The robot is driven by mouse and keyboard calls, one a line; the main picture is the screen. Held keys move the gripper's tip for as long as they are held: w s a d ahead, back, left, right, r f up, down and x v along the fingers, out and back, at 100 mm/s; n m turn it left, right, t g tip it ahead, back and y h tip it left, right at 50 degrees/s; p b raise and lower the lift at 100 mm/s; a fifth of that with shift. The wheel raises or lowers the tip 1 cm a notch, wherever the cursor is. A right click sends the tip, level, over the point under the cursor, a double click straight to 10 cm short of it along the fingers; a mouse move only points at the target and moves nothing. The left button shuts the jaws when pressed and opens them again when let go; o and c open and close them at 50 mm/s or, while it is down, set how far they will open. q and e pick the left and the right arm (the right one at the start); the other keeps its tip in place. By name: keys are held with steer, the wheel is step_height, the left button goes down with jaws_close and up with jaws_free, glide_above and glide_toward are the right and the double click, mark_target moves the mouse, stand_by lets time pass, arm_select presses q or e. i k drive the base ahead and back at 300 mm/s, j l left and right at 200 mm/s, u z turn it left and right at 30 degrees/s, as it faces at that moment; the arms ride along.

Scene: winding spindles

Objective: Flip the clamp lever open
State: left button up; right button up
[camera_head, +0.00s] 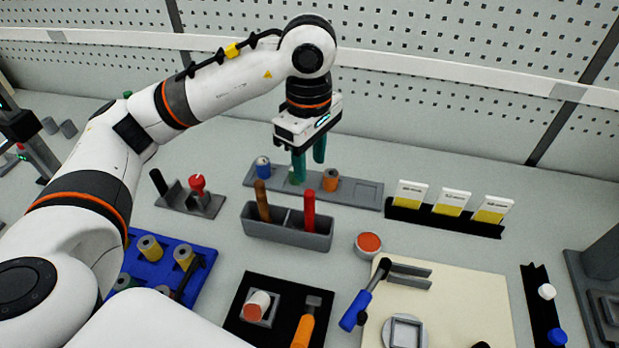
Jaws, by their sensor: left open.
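A small grey fixture (205,206) with an upright black handle (158,182) and a red knob (197,184) stands left of centre; it looks like the clamp with its lever. My left gripper (309,168) hangs to the right of it, over the grey strip at the back, with its green fingers pointing down. It is open with nothing seen between the fingers, and apart from the clamp. A blue-handled tool or lever (359,303) with a black head leans on the edge of the beige board; I cannot tell its kind. My right gripper is not in view.
The grey strip (366,192) bears a blue can and an orange spool. A grey bin (287,236) holds brown and red handles. A blue tray (205,255) with spools, a black mat (240,322), a beige board (455,300) and a card rack (440,219) surround it. Bare table lies between them.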

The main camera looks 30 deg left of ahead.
mark_target(302, 338)
steer(key=k, duration=2)
